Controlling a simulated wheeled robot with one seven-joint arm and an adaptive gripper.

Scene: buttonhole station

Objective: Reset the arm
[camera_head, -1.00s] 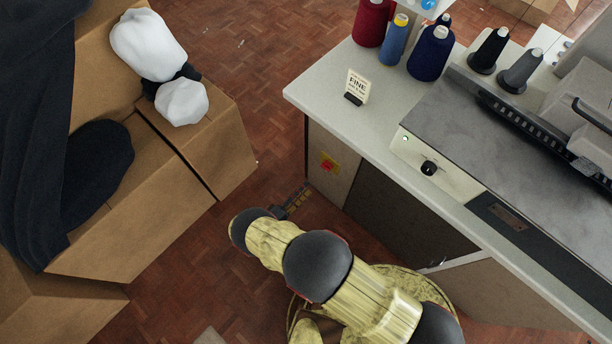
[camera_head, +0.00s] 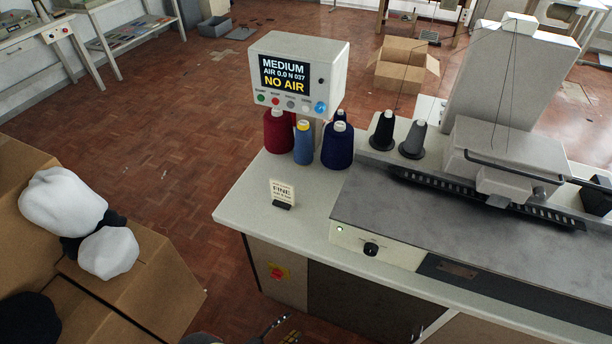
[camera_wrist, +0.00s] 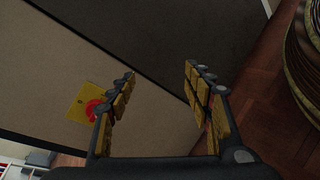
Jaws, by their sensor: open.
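My gripper (camera_wrist: 160,74) is open and empty in the wrist view, its two yellow-padded black fingers apart. It hangs in front of the side of the workstation cabinet (camera_wrist: 60,45), with a red knob on a yellow plate (camera_wrist: 88,103) behind the left finger. In the head view, only a small part of my gripper (camera_head: 276,327) shows at the bottom edge, low over the floor beside the cabinet. Most of my arm is out of that view.
The station's worktop (camera_head: 245,208) holds a sewing machine (camera_head: 470,165), several thread cones (camera_head: 337,147), a "FINE" card (camera_head: 283,193) and a display (camera_head: 297,72) reading "MEDIUM" and "NO AIR". Cardboard boxes (camera_head: 140,275) with white bundles stand left. Floor between is clear.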

